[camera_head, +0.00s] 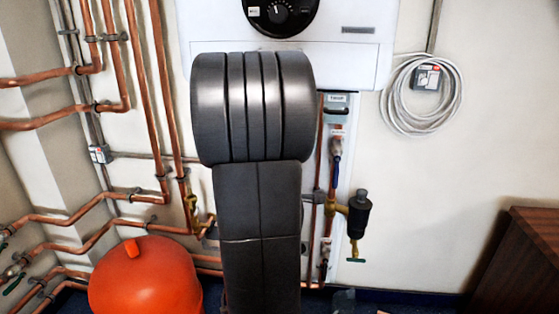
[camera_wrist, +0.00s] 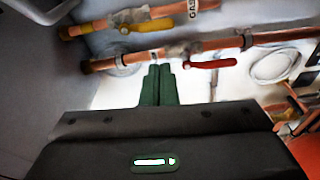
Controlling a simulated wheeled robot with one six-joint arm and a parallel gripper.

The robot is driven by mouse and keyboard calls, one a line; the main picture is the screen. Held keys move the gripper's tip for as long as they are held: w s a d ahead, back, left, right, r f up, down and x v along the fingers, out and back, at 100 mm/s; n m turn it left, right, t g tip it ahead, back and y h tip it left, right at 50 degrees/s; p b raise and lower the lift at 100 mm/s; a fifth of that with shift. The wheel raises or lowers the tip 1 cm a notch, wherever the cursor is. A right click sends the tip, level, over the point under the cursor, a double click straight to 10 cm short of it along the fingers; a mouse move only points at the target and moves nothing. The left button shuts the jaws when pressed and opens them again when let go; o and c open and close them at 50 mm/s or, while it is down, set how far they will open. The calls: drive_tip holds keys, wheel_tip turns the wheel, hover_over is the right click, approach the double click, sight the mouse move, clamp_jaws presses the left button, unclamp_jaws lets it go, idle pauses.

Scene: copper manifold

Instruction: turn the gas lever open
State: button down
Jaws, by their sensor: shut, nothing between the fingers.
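In the head view my own arm fills the middle, and I cannot make out the gripper or the gas lever there.
A red lever (camera_wrist: 210,64) sits on the second copper pipe (camera_wrist: 215,44), right of my fingers. In the head view, an orange-red vessel (camera_head: 146,280) stands at lower left, copper pipes line the left wall, and a brown wooden cabinet (camera_head: 520,265) stands at lower right.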

idle(0.3)
drive_tip(key=w, duration=1.4)
drive_tip(key=shift+r, duration=0.15)
drive_tip(key=shift+s+d, duration=0.1)
drive_tip(key=shift+s, duration=0.05)
